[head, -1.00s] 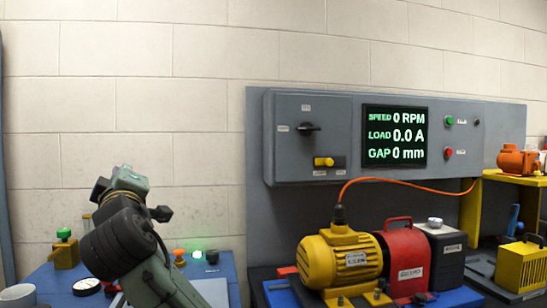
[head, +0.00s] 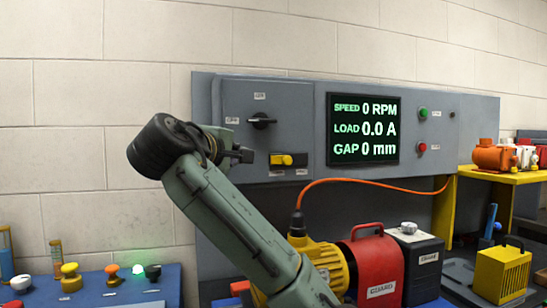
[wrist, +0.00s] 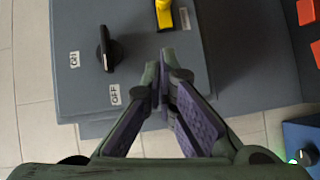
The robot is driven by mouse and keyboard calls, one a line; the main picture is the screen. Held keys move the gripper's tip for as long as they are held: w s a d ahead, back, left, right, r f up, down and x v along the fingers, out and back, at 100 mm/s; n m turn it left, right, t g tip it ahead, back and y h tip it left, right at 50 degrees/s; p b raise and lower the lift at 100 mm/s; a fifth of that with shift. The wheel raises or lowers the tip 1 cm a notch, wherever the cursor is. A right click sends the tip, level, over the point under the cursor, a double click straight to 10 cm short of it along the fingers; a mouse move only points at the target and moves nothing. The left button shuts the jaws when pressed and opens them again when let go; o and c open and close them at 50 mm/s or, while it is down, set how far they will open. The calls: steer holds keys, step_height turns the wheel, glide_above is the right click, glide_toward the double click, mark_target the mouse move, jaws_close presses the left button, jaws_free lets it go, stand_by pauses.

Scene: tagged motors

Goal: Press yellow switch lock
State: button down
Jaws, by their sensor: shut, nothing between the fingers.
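The yellow switch lock (head: 282,160) sits low on the front of the grey control box (head: 230,105), beside a black rotary knob (head: 262,121). It also shows at the top edge of the wrist view (wrist: 163,14), partly cut off. My gripper (head: 245,155) is shut and empty, in front of the box, just left of the yellow lock in the head view. In the wrist view my closed fingertips (wrist: 164,72) point toward the lock, with a gap in the picture between them. The knob lies to their left, with ON and OFF labels.
A display (head: 363,129) and green (head: 423,113) and red (head: 421,147) buttons are right of the lock. An orange cable (head: 370,183) runs below. A yellow motor (head: 330,262) and red guard (head: 372,265) stand on the bench. The wall at left is clear.

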steer(key=p, duration=0.4)
glide_toward(278, 157)
steer(key=w+a, duration=0.2)
steer(key=w, duration=0.1)
steer(key=shift+w+r, duration=0.1)
steer(key=shift+r, duration=0.1)
steer(key=d, duration=0.1)
steer(key=w+d+p, duration=0.1)
steer(key=d, duration=0.1)
steer(key=shift+w+f+p, duration=0.25)
steer(key=shift+f+p, duration=0.05)
steer(key=shift+w+d+f, duration=0.15)
steer(key=shift+d+f, duration=0.05)
steer(key=shift+d, duration=0.1)
